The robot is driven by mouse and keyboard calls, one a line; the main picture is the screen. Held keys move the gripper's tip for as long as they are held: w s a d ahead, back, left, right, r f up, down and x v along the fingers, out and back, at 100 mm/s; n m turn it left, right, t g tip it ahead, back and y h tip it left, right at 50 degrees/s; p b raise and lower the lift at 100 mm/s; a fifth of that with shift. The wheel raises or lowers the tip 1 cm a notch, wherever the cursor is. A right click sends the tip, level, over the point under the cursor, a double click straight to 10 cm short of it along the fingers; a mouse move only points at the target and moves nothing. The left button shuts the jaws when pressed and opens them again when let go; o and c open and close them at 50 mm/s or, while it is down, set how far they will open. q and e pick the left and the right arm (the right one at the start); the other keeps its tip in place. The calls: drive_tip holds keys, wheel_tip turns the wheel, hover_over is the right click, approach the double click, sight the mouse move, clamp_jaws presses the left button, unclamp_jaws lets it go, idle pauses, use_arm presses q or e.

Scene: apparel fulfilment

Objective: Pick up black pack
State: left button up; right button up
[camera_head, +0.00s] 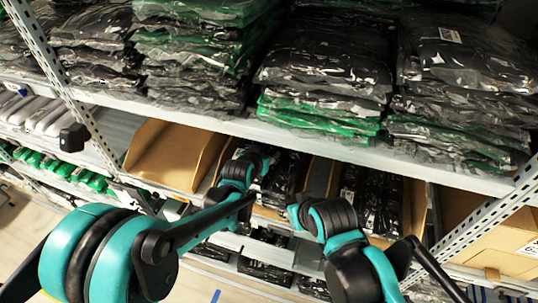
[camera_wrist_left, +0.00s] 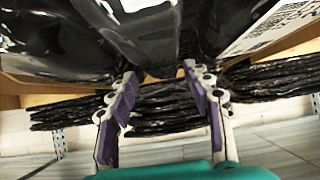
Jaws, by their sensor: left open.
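Black plastic-wrapped packs (camera_head: 287,178) lie in an open cardboard bin on the middle shelf in the head view. My left gripper (camera_head: 262,163) reaches to the left side of that bin; its fingers are small and partly hidden there. In the left wrist view my left gripper (camera_wrist_left: 160,76) is open, with two purple-padded fingers apart. A glossy black pack (camera_wrist_left: 75,38) fills the top of that view, close to the fingertips. I cannot tell whether they touch it. My right arm shows in the head view, but its gripper does not.
Another bin of black packs (camera_head: 372,200) stands to the right. An empty cardboard bin (camera_head: 175,155) stands to the left. The upper shelf edge (camera_head: 290,137) runs above the bins, under tall stacks of black and green packs. A perforated post (camera_head: 490,222) stands at right.

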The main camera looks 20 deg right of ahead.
use_arm(q)
drive_tip(key=x, duration=0.2)
drive_tip(key=shift+w+f, duration=0.25)
drive_tip(key=shift+s, duration=0.1)
drive_tip(key=c, duration=1.1)
drive_tip(key=shift+o, duration=0.2)
